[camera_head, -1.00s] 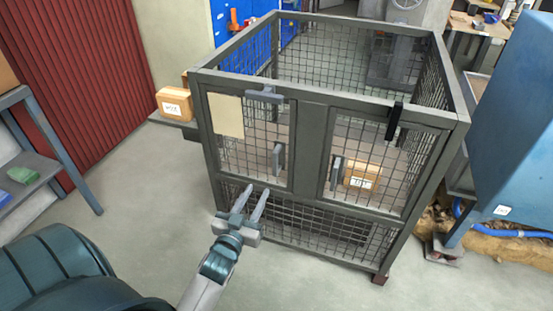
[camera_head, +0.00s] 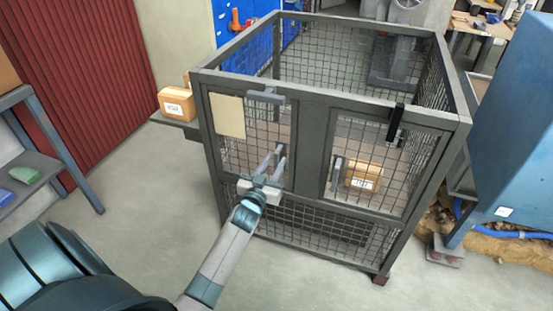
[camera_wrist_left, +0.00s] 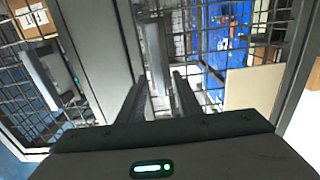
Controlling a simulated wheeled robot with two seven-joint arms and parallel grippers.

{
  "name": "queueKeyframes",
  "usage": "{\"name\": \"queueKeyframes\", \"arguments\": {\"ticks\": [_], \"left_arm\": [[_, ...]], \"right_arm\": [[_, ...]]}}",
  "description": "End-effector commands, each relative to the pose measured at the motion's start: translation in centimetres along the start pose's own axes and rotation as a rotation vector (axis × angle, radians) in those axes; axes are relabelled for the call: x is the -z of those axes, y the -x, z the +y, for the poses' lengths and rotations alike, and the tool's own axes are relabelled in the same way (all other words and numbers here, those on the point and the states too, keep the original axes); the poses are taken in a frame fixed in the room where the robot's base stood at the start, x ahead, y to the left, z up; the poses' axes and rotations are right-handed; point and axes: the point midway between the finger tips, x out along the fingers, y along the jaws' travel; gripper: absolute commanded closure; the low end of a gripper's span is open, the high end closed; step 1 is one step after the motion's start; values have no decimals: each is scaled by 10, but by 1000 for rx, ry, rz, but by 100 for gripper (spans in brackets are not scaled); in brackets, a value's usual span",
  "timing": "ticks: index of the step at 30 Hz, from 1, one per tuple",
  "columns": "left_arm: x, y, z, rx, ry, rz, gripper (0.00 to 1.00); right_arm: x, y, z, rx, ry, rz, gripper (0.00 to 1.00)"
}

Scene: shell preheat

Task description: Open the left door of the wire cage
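The wire cage (camera_head: 310,105) stands ahead with a dark frame and two mesh doors. The left door (camera_head: 247,150) looks shut; it bears a beige plate (camera_head: 228,115), a grey bar (camera_head: 266,96) at its top and an upright grey handle near its right edge. The handle (camera_wrist_left: 156,50) shows in the left wrist view; in the head view my fingers largely cover it. My left gripper (camera_head: 273,155) is at the handle. Its two fingers (camera_wrist_left: 160,95) are apart, with the handle lined up between them; contact cannot be told. My right gripper is not in view.
The right door (camera_head: 385,165) has its own handle (camera_head: 337,173) and a black latch (camera_head: 395,122). A labelled box (camera_head: 364,176) is inside the cage. Another box (camera_head: 176,104) sits on a ledge at left. A blue machine (camera_head: 515,130) stands at right. Floor before the cage is clear.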

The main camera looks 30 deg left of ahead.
Motion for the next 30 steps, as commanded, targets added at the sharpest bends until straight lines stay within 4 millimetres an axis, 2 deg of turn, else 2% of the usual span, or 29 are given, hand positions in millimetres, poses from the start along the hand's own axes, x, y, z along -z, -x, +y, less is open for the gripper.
{"name": "queueKeyframes", "arguments": {"ticks": [6, 17, 18, 21, 22, 30], "left_arm": [[-1, -20, 0, 0, 2, -1, 69], [0, -24, 0, 0, 2, 0, 69], [0, -24, 0, 0, 2, 0, 71], [0, -24, 0, 0, 1, 0, 95], [0, -24, 0, 0, 1, 0, 100], [0, -23, 0, -3, 1, -1, 100]], "right_arm": [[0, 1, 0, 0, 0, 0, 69], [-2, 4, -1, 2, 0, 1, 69], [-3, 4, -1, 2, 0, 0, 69], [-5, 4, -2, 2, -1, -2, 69], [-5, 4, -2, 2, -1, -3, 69], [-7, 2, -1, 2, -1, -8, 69]]}}
